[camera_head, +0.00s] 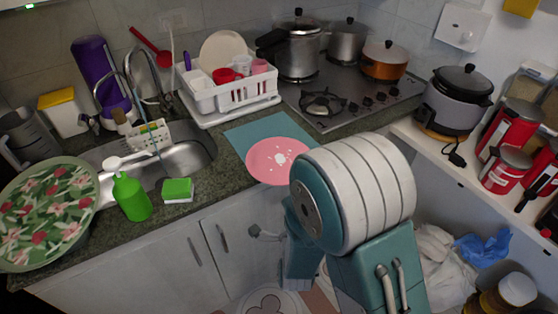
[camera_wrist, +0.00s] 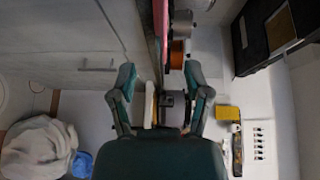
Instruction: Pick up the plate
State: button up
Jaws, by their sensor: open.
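A pink plate (camera_head: 278,157) with a white pattern in its middle lies on a teal mat (camera_head: 246,134) at the counter's front edge. My arm stands just right of it and is close to its right rim. In the wrist view a thin pink strip (camera_wrist: 160,16) at the top centre looks like the plate seen edge-on. My gripper (camera_wrist: 160,82) is open, with its two teal fingers apart and nothing clearly held between them. The strip lies beyond the fingertips. In the head view I cannot make out the fingers behind my arm.
A dish rack (camera_head: 232,106) with a white plate and cups stands behind the mat. The stove (camera_head: 345,107) with pots is to the right. A green sponge (camera_head: 178,188), a green bottle (camera_head: 132,198) and a large floral dish (camera_head: 45,210) are left. Cabinet fronts (camera_head: 182,270) drop below the counter.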

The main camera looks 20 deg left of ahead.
aim_at(280, 161)
jog(key=shift+t, duration=0.3)
jog(key=x, duration=1)
jog(key=shift+s+a+f, duration=0.1)
jog(key=shift+a+f, duration=0.2)
jog(key=shift+a, duration=0.15)
jog(key=shift+c, duration=0.3)
grip_shut()
